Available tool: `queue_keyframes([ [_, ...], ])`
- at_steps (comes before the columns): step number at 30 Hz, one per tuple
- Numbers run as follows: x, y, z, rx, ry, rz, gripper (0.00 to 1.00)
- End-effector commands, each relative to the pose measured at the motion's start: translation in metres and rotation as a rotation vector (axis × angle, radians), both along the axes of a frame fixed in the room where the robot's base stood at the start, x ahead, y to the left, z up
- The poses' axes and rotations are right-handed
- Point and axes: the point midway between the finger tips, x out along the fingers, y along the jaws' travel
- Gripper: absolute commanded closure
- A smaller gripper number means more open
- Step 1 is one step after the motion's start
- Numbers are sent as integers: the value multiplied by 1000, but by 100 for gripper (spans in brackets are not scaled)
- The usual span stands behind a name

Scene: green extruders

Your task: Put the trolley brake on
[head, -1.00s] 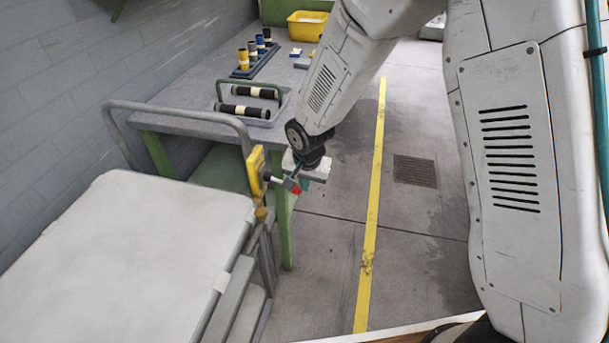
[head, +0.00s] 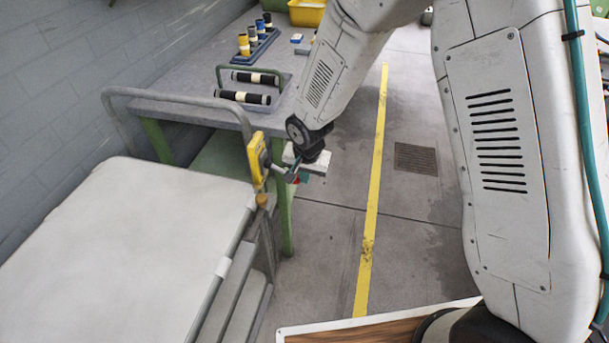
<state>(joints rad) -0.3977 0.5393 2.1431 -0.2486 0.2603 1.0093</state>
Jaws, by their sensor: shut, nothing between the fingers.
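The trolley (head: 120,235) stands at the left, with a pale flat top and a grey tube handle (head: 175,100) at its far end. A yellow brake unit (head: 257,158) is fixed to the handle's right upright. A short grey lever (head: 278,169) sticks out from it to the right. My gripper (head: 294,176) is shut beside the lever's outer end, at the right of the yellow unit. The fingertips are small and partly hidden by the wrist; I cannot tell whether they touch the lever.
A green-legged workbench (head: 200,112) stands behind the trolley, holding a handled tray of black rollers (head: 248,97), a rack of rollers (head: 258,45) and a yellow bin (head: 307,14). Clear floor with a yellow line (head: 372,200) and a drain grate (head: 416,159) lies at the right.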

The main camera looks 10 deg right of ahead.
Motion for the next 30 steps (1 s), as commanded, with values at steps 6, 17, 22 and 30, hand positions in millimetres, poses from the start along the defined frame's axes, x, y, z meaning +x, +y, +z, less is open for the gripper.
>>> queue_keyframes([
  [6, -4, -8, 14, 1, -3, -1, 100],
  [17, -33, -46, 73, 2, -4, 1, 100],
  [22, -44, -60, 94, 1, -3, 2, 100],
  [30, -52, -69, 106, 0, 0, 4, 100],
])
